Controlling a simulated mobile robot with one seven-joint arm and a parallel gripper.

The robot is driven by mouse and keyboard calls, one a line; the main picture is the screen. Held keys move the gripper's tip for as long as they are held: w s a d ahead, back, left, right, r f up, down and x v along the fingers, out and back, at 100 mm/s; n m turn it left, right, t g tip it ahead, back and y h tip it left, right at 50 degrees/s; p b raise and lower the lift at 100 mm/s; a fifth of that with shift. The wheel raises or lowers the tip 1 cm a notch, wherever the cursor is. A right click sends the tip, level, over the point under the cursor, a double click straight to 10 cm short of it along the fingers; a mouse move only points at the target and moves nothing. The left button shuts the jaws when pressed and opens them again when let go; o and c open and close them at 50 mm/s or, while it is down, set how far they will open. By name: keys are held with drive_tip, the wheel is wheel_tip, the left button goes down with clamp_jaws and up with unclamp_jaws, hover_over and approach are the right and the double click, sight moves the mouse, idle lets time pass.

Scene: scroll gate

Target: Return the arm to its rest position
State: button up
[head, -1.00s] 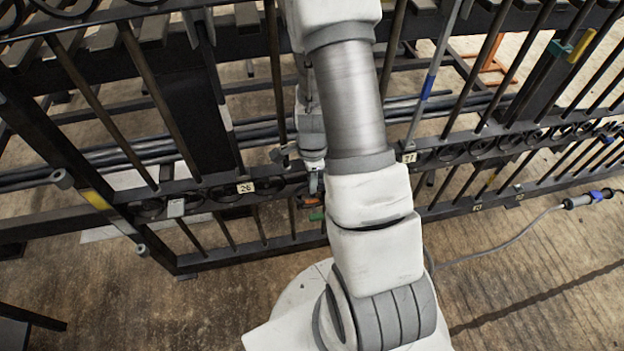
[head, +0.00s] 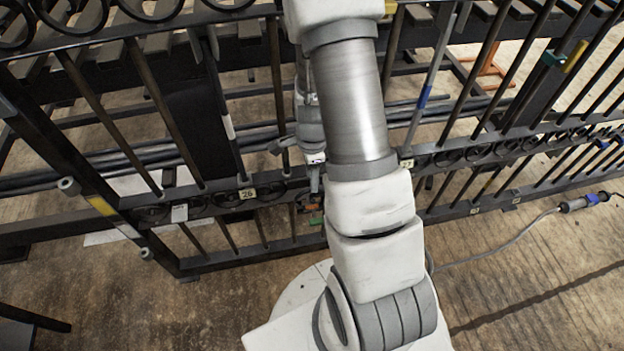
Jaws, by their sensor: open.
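My white and grey arm rises from my base in the lower middle and reaches over the black scroll gate (head: 160,270). My gripper (head: 298,166) is small in the picture, just left of the thick forearm. It is open, and I see nothing held in it. It appears in front of the gate's bars, above the rail with the tag 26 (head: 247,194). The forearm hides part of the gate and some of the wrist. I cannot tell whether the gripper touches a bar.
Dark pipes (head: 70,178) run behind the bars. Blue, green and yellow markings show on some bars. The floor (head: 530,290) in front of the gate at right is mostly clear.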

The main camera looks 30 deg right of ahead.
wheel_tip(320, 180, up, 2)
drive_tip(key=shift+r, duration=0.1)
drive_tip(key=shift+s, duration=0.15)
idle(0.5)
